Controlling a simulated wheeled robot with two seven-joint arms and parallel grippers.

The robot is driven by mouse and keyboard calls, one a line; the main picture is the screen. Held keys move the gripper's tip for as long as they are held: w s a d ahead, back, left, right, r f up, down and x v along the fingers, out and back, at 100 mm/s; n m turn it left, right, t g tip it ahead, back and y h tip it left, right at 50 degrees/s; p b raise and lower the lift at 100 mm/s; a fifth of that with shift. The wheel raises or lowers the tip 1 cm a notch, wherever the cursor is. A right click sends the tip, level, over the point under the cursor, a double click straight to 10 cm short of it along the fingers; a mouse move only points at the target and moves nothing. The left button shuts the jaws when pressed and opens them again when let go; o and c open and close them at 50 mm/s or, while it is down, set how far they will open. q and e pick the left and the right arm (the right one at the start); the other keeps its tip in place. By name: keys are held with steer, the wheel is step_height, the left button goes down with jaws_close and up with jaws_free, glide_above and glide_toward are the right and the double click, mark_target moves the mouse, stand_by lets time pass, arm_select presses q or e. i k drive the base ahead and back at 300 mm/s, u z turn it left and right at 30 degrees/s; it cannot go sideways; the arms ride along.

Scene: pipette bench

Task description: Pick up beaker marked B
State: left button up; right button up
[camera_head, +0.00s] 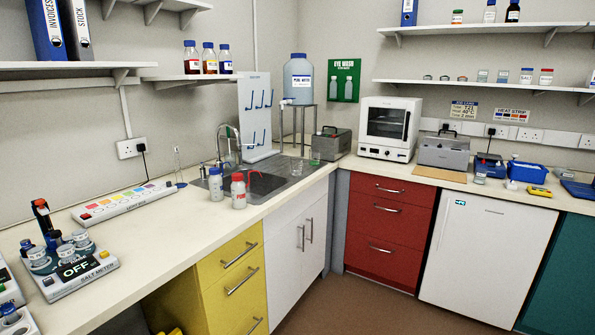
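No label B can be read on any vessel from here. A small clear glass vessel (296,168) stands at the sink's right side, and another clear one with a greenish tint (314,158) is just behind it. A small clear vessel (480,177) stands on the right counter. Several small grey-white labelled vessels, one of them in front (39,258), sit on and around the salt meter (72,277) at the left; their marks are too small to read. Neither of my grippers is in view.
Two bottles, one with a red cap (238,191) and one with a blue cap (215,185), stand before the sink (262,185). A strip with coloured squares (124,202) lies along the left wall. The left counter (165,235) is clear in its middle.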

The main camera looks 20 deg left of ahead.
mark_target(296, 162)
steer(key=z, duration=0.6)
steer(key=i, duration=0.9)
steer(key=z, duration=0.7)
steer(key=i, duration=1.1)
steer(key=u, duration=0.7)
steer(key=i, duration=0.9)
steer(key=u, duration=0.85)
